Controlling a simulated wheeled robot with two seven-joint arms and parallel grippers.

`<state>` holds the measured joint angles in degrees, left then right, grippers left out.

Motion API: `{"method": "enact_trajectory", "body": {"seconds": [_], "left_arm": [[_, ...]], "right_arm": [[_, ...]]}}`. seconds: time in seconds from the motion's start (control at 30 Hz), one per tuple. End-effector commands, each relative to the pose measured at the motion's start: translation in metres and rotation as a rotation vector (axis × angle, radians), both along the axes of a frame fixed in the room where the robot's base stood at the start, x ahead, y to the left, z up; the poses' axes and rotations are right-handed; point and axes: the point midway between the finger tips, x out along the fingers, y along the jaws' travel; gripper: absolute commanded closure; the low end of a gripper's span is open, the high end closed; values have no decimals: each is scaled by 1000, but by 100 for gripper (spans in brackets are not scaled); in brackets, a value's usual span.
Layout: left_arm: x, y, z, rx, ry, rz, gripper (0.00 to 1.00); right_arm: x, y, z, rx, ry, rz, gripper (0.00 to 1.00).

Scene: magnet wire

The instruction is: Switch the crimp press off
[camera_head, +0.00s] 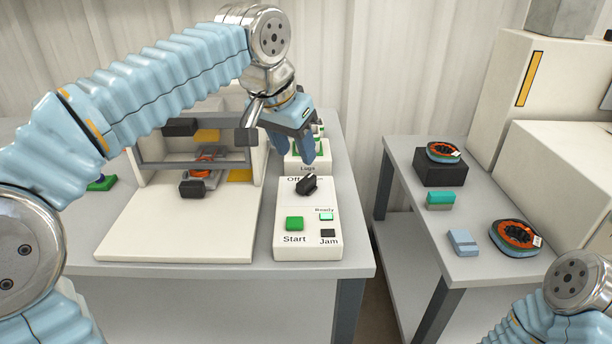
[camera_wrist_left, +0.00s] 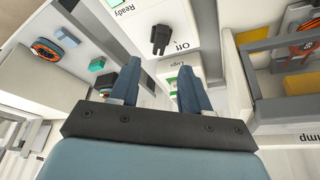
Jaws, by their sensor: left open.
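The crimp press (camera_head: 170,225) stands on the left table, with a white base and a grey frame. Beside it is a white control panel (camera_head: 307,246) with a black knob (camera_head: 307,186), a green Start button (camera_head: 294,223), a lit Ready lamp (camera_head: 326,216) and a dark Jam lamp (camera_head: 328,233). "Off" is printed by the knob, partly hidden. My left gripper (camera_head: 292,148) is open and empty above and behind the knob, apart from it. In the left wrist view the knob (camera_wrist_left: 160,38) lies beyond the open fingers (camera_wrist_left: 160,85). My right gripper is out of view.
A white box marked Lugs (camera_head: 308,168) stands just behind the panel, under my left gripper. The right table (camera_head: 405,160) holds wire coils (camera_head: 515,234), a black block (camera_head: 440,173) and small coloured blocks (camera_head: 440,200). A gap separates the tables.

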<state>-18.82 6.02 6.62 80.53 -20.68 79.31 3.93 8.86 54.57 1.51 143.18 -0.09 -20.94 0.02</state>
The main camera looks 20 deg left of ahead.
Motion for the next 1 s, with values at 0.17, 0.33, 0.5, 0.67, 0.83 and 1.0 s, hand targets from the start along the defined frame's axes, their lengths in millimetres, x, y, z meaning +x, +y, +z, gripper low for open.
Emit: {"method": "enact_trajectory", "body": {"seconds": [0.17,0.33,0.5,0.67,0.83,1.0], "left_arm": [[15,-5,-42,1,4,0,53],[26,-9,-67,0,1,0,53],[31,-10,-80,0,1,0,53],[32,-11,-81,0,0,0,53],[32,-11,-81,0,0,0,58],[32,-11,-81,0,0,0,84]], "right_arm": [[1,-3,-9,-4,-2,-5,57],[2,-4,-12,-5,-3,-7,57],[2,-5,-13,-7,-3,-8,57],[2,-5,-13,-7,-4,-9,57],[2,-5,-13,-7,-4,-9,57],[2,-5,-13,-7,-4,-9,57]]}}
